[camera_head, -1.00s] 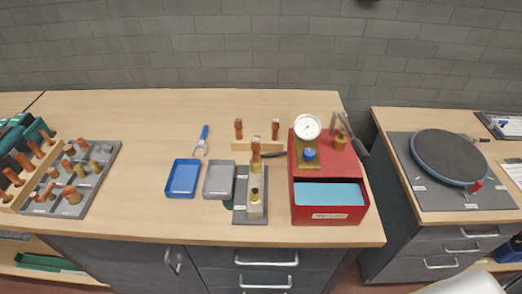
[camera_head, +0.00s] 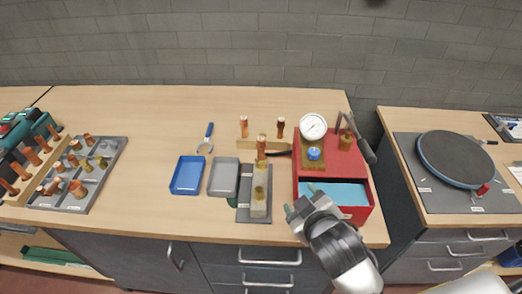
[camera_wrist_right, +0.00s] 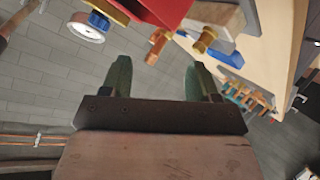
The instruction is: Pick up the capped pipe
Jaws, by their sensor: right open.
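Several upright copper pipes are in view, and I cannot tell for certain which is the capped one. One copper pipe (camera_head: 261,147) stands in the grey fixture (camera_head: 246,207) left of the red box. Two more, a left pipe (camera_head: 244,127) and a right pipe (camera_head: 281,127), stand in a wooden holder (camera_head: 257,142) behind it. My right gripper (camera_head: 300,198) is open and empty, over the front left of the red box and apart from the pipes. In the right wrist view its fingers (camera_wrist_right: 160,80) are spread, with a copper piece (camera_wrist_right: 157,46) beyond them. My left gripper is not in view.
The red box (camera_head: 362,165) carries a gauge (camera_head: 313,127) and a blue knob (camera_head: 314,153). A blue tray (camera_head: 187,176) and a grey tray (camera_head: 223,178) lie left of the fixture. A rack of copper fittings (camera_head: 110,168) is at far left. The back left table is clear.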

